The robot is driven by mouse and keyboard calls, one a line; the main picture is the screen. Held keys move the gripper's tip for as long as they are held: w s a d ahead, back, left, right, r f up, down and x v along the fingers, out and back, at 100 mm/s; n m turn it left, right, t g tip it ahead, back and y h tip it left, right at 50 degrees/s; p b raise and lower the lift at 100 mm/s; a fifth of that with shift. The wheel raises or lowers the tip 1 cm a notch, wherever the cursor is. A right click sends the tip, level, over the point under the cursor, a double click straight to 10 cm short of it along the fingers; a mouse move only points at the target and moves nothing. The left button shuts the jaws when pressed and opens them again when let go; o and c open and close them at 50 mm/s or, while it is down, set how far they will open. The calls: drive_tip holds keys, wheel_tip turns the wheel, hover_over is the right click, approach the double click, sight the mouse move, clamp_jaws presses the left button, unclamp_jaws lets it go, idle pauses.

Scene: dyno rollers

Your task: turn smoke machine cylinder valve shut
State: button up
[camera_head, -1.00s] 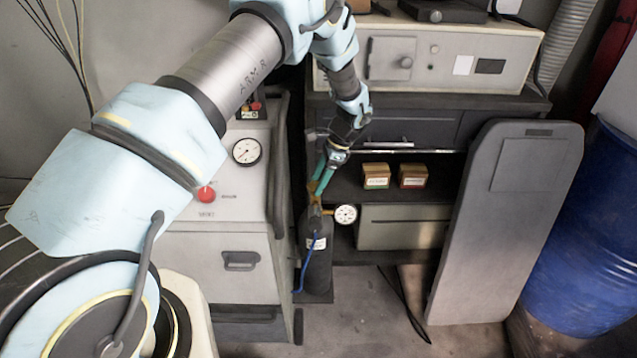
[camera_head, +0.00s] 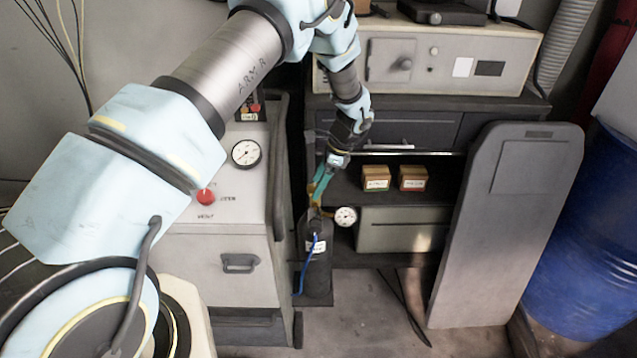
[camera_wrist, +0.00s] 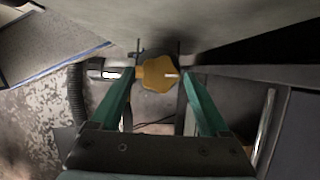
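My gripper (camera_wrist: 160,76) is open, one finger on each side of the knob. The gap at the right finger is thin; I cannot tell whether the left finger touches. In the head view my gripper (camera_head: 317,188) reaches down to the cylinder top, and its fingers partly hide the knob.
A round gauge (camera_head: 345,216) sits just right of the cylinder top. The grey machine cabinet (camera_head: 235,285) is close on the left. A shelf on the right holds two small boxes (camera_head: 376,178). A grey panel (camera_head: 500,230) and blue barrel (camera_head: 590,240) stand further right.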

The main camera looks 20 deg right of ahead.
drive_tip(key=shift+o, duration=0.9)
drive_tip(key=b+v, duration=0.3)
drive_tip(key=v, duration=0.7)
drive_tip(key=shift+r, duration=0.4)
drive_tip(key=shift+s+d, duration=0.1)
drive_tip(key=shift+d, duration=0.05)
